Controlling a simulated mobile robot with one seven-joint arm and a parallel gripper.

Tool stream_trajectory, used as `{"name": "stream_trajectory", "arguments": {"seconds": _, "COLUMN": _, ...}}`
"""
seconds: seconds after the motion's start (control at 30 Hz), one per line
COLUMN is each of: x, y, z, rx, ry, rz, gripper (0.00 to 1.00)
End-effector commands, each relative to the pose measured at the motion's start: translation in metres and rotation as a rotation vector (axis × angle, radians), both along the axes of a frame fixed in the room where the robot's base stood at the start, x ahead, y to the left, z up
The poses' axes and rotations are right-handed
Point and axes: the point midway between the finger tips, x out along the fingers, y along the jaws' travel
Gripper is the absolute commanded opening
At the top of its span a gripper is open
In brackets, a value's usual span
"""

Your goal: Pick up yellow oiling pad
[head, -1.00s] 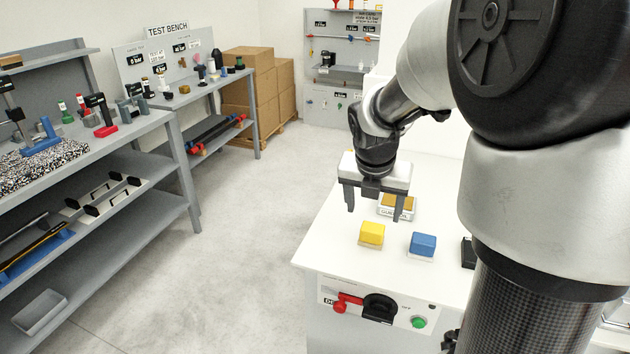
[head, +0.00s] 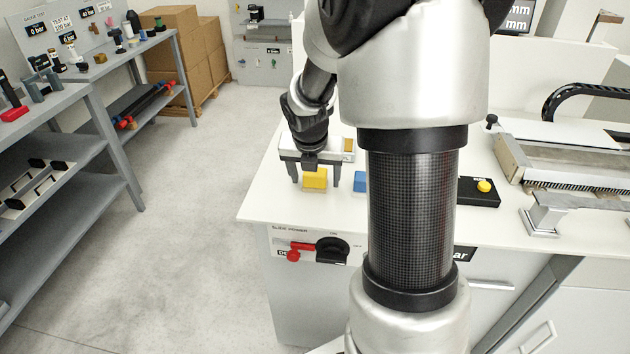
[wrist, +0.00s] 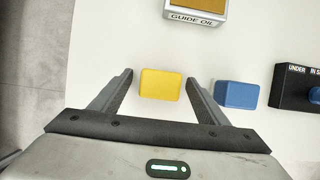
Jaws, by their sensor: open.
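The yellow oiling pad (head: 315,179) lies on the white bench top. In the wrist view the yellow pad (wrist: 160,84) shows between and a little beyond the fingertips. My gripper (head: 315,184) is open and straddles the pad's place in the head view, one finger to each side. In the wrist view my gripper (wrist: 159,80) has its right finger in the gap between the yellow pad and a blue pad (wrist: 236,95). I cannot tell how far the fingertips are above the bench.
The blue pad (head: 360,183) is close to the right finger. A guide oil tray (wrist: 196,17) lies beyond the pads. A black box with a yellow button (head: 484,186) stands farther right. The bench's left edge (head: 258,190) is near, with open floor beyond.

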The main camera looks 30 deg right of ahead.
Motion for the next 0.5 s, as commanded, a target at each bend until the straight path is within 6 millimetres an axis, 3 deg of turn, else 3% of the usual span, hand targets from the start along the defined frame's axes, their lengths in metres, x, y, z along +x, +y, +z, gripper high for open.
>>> {"name": "stream_trajectory", "arguments": {"seconds": 0.07, "x": 0.0000, "y": 0.0001, "z": 0.0005, "rx": 0.000, "ry": 0.000, "rz": 0.000, "gripper": 0.67}}
{"name": "stream_trajectory", "arguments": {"seconds": 0.33, "x": 0.0000, "y": 0.0003, "z": 0.0007, "rx": 0.000, "ry": 0.000, "rz": 0.001, "gripper": 0.23}}
{"name": "stream_trajectory", "arguments": {"seconds": 0.5, "x": 0.0001, "y": 0.0003, "z": 0.0009, "rx": -0.001, "ry": -0.001, "rz": 0.001, "gripper": 0.23}}
